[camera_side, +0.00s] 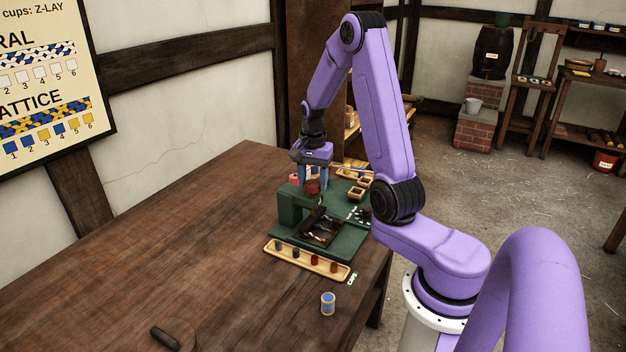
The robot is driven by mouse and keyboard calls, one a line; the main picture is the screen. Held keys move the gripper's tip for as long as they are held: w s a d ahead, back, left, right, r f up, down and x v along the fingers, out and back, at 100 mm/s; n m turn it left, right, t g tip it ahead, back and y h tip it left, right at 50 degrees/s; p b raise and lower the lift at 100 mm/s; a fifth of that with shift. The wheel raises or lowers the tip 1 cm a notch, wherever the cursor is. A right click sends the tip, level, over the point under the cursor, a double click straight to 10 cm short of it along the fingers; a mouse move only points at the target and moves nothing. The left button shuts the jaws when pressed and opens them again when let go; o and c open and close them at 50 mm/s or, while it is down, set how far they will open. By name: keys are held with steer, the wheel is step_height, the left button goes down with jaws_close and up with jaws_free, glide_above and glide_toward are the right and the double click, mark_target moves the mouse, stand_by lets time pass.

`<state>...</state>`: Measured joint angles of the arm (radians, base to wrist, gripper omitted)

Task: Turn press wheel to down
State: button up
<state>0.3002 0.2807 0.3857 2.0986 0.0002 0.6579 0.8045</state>
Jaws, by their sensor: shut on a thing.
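The press is a dark green block (289,207) on a green base plate at the far right part of the table. A small dark red press wheel (313,188) sits at its top. My gripper (312,180) points straight down over the press, its two fingers on either side of the wheel and shut on it. The fingertips partly hide the wheel, so its turn position cannot be read.
A wooden tray with several small caps (306,262) lies in front of the press. A blue spool (328,304) stands near the table's right edge. Small wooden boxes (362,186) sit behind the press. A dark handle (165,338) lies at the front; the table's left is clear.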

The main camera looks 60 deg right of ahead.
mark_target(313, 183)
steer(key=m, duration=0.4)
steer(key=shift+r+m, duration=0.1)
steer(key=shift+m, duration=0.3)
stand_by(0.4)
steer(key=o, duration=1)
steer(key=shift+o, duration=0.2)
step_height(313, 183, up, 17)
steer(key=shift+r, duration=0.2)
